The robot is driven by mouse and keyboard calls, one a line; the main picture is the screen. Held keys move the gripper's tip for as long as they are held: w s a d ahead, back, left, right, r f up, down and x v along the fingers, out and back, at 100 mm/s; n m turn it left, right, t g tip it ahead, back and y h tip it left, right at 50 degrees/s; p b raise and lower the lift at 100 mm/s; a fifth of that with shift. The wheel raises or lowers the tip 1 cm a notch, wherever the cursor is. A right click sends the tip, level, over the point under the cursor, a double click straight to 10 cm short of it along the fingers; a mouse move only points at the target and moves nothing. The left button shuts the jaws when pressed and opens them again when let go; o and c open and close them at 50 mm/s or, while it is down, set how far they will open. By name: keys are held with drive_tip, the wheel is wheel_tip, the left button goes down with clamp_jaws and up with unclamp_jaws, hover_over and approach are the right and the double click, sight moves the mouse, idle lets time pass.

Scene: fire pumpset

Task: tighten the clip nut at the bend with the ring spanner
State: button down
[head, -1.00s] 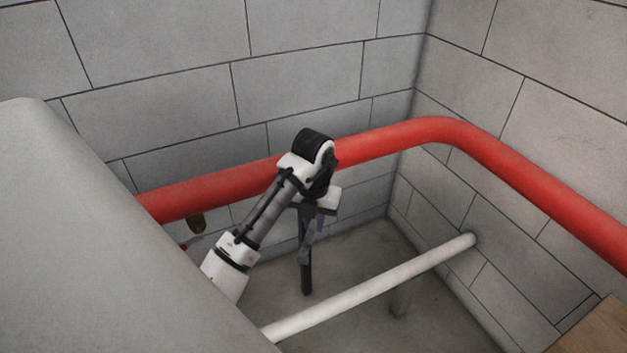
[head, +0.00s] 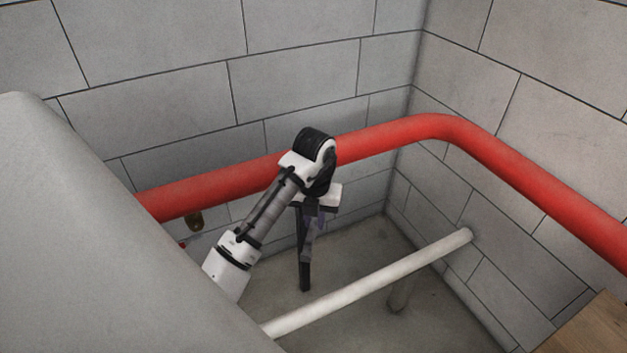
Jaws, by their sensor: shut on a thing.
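My gripper (head: 314,214) is in the middle of the view, in front of the red pipe (head: 380,141), and points down. Its fingers are small and partly hidden by the hand. It is shut on a long dark bar, which I take to be the ring spanner (head: 305,265); it hangs nearly upright, its lower end above or near the floor left of the white pipe. The spanner's ring cannot be made out. The red pipe bends at the right (head: 440,126). No clip or nut can be made out at that bend.
A white pipe (head: 370,288) runs low across the corner to the right wall. A large grey surface (head: 90,250) fills the left. A wooden edge (head: 597,335) shows at the lower right.

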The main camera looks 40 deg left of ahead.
drive_tip(key=shift+r+p, duration=2.25)
drive_tip(key=shift+r, duration=0.35)
